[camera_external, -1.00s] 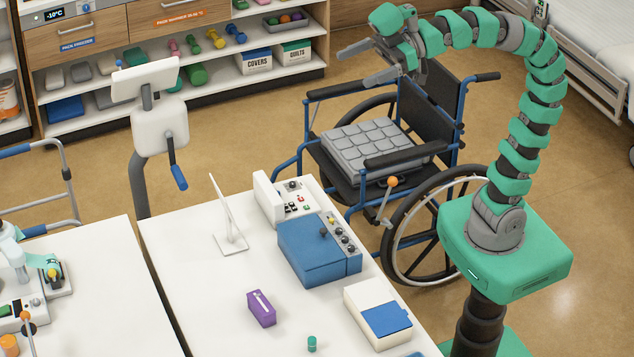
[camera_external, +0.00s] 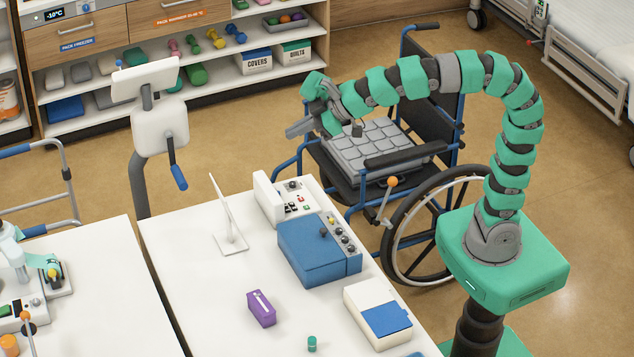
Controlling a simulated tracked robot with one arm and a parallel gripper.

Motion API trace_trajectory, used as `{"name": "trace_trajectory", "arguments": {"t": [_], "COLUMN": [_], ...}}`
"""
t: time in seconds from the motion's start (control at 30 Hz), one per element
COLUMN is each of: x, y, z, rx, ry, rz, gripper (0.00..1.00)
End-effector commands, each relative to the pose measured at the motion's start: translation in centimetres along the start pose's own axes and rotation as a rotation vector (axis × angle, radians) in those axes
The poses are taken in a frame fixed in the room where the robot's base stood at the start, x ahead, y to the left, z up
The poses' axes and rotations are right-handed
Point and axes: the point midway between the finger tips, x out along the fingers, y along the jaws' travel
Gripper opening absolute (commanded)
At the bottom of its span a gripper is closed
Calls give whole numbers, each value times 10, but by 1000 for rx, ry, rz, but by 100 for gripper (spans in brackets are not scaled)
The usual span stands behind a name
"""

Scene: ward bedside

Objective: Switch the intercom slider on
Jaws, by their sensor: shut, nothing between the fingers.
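A white desk unit (camera_external: 268,199) with a handset-like bar, a dark knob and small red and green controls stands at the back of the white table; it looks like the intercom. I cannot make out a slider or its position on it. A small purple box (camera_external: 262,312) with a pale slotted strip on top lies nearer the front; its function is unclear. My gripper (camera_external: 292,132) is shut and empty.
On the white table (camera_external: 195,300) are a blue box with knobs (camera_external: 305,255), a thin upright panel (camera_external: 225,215), a white-and-blue box (camera_external: 365,300) and a small green cylinder (camera_external: 312,344). A wheelchair (camera_external: 440,190) stands behind the table's right edge. The table's left part is clear.

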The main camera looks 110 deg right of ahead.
Motion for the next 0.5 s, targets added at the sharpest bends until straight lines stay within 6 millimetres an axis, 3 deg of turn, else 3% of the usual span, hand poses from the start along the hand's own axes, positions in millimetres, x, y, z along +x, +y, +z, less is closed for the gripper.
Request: {"name": "trace_trajectory", "arguments": {"t": [0.03, 0.2, 0.3, 0.5], "x": [30, 99, 129, 161], "y": [16, 65, 93, 132], "z": [33, 127, 187, 278], "rx": [-6, -33, -41, -53], "ry": [-60, -231, -333, -484], "rz": [35, 126, 165, 209], "gripper": [0, 0, 0, 0]}}
